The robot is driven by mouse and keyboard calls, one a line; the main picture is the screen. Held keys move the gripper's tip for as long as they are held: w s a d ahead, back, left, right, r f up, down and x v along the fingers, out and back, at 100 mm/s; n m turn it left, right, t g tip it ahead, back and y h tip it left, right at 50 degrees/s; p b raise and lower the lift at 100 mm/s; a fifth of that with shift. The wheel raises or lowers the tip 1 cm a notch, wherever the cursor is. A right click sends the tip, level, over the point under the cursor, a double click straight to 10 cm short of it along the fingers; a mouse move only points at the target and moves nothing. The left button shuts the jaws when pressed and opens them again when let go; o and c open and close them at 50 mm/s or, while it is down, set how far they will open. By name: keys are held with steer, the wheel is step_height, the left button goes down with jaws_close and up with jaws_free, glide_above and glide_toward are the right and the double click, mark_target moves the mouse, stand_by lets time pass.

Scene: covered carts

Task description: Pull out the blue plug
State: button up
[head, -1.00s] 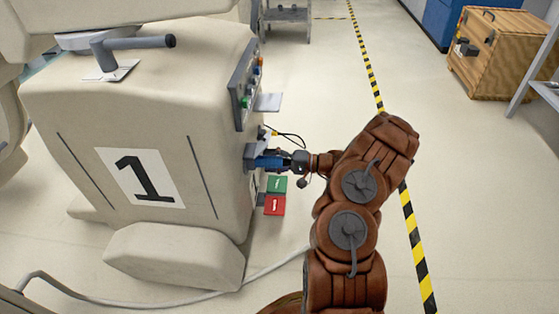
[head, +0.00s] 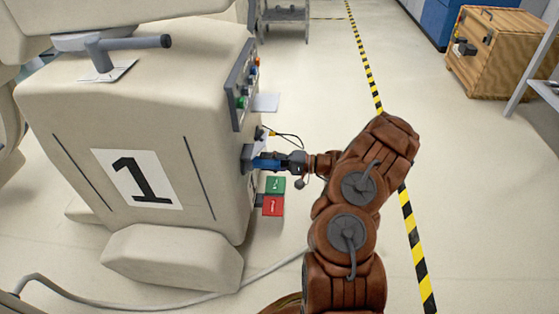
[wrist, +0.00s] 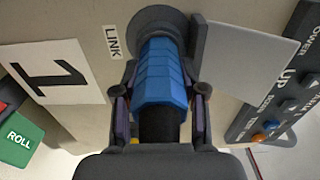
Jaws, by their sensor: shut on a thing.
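The blue plug (wrist: 161,75) shows large in the wrist view, its front end at a round grey socket (wrist: 158,20) beside a "LINK" label. In the head view the blue plug (head: 266,164) lies level at the grey socket mount (head: 247,158) on the side of the covered cart (head: 205,120) marked 1. My gripper (head: 290,162) is shut on the plug, with one finger on each side of it in the wrist view (wrist: 160,95). Whether the plug's tip is still inside the socket is hidden.
Above the plug are a control panel (head: 243,85) with buttons and a pale plate (head: 266,103). Below are a green tag (head: 275,185) and a red tag (head: 273,206). A thin dark cable (head: 290,136) arcs above my gripper.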

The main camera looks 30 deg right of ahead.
mark_target(282, 164)
steer(key=a, duration=0.2)
steer(key=shift+a+r+n+g+y, duration=0.15)
steer(key=shift+a+n+g+y, duration=0.15)
steer(key=shift+y, duration=0.1)
jaws_close()
steer(key=shift+w, duration=0.1)
steer(key=shift+s+d, duration=0.3)
steer(key=shift+s, duration=0.2)
steer(key=shift+s+d, duration=0.15)
steer(key=shift+d, duration=0.1)
steer(key=shift+s+d+f, duration=0.1)
steer(key=shift+s+d, duration=0.2)
steer(key=shift+d, duration=0.5)
steer(key=shift+s+d+f, duration=0.1)
steer(key=shift+s+d, duration=0.15)
steer(key=shift+d, duration=0.5)
steer(key=shift+s+d+h, duration=0.3)
steer(key=shift+s+d, duration=0.2)
steer(key=shift+d, duration=0.25)
